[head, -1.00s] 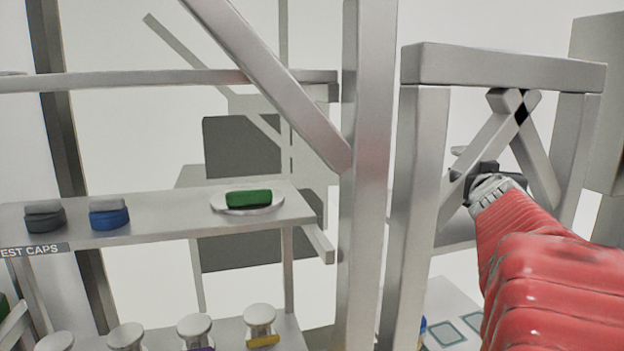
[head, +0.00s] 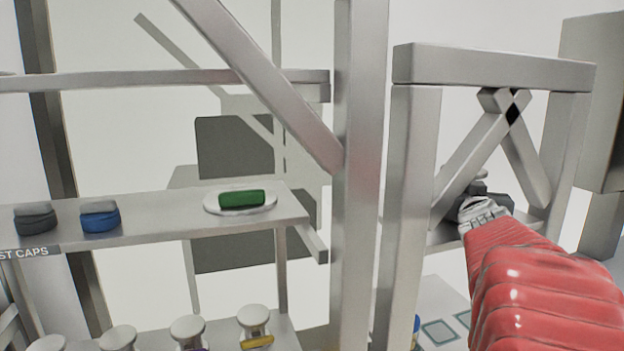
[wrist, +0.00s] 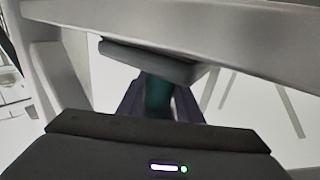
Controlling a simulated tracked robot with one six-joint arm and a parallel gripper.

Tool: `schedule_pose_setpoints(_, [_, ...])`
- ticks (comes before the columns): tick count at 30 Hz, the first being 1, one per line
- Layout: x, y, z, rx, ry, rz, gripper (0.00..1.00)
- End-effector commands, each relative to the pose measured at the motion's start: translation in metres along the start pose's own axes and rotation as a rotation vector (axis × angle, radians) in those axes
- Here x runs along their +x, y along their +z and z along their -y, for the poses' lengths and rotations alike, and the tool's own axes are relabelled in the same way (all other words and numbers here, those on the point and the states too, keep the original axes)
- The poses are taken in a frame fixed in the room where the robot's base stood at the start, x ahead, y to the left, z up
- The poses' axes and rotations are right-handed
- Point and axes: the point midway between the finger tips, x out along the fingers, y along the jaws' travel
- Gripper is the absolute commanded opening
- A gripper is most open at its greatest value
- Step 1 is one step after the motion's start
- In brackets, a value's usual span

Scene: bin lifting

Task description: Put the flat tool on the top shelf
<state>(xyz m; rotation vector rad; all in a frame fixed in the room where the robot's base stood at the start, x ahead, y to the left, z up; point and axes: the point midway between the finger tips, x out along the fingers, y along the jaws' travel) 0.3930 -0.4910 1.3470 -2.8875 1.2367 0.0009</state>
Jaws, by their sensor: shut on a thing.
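My gripper (head: 484,190) is at the right in the head view, partly hidden by the crossed braces of a grey frame. In the wrist view my gripper (wrist: 158,103) is shut on the flat tool, which has a teal grip (wrist: 157,92) between the fingers and a flat grey plate (wrist: 150,61) beyond them. The plate appears close under a pale beam; I cannot tell if they touch. In the head view only a small grey part of what I hold shows. I cannot tell which surface is the top shelf.
The grey frame (head: 490,68) with crossed braces surrounds my forearm's reach. A post (head: 357,180) stands left of it. The left shelf (head: 155,222) holds a dark cap (head: 35,220), a blue cap (head: 100,220) and a green block (head: 242,198) on a white dish. Several white-topped jars stand below.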

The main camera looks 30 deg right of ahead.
Motion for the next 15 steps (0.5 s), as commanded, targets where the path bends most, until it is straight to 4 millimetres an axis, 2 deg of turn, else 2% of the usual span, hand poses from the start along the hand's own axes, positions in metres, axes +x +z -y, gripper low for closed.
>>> schedule_pose_setpoints(13, [-0.0003,0.0010,0.0006,0.000,-0.002,-0.006,0.00])
schedule_pose_setpoints(14, [0.0000,0.0042,0.0002,0.000,0.000,0.000,0.34])
schedule_pose_setpoints(15, [0.0000,0.0042,0.0002,0.000,0.000,0.000,0.37])
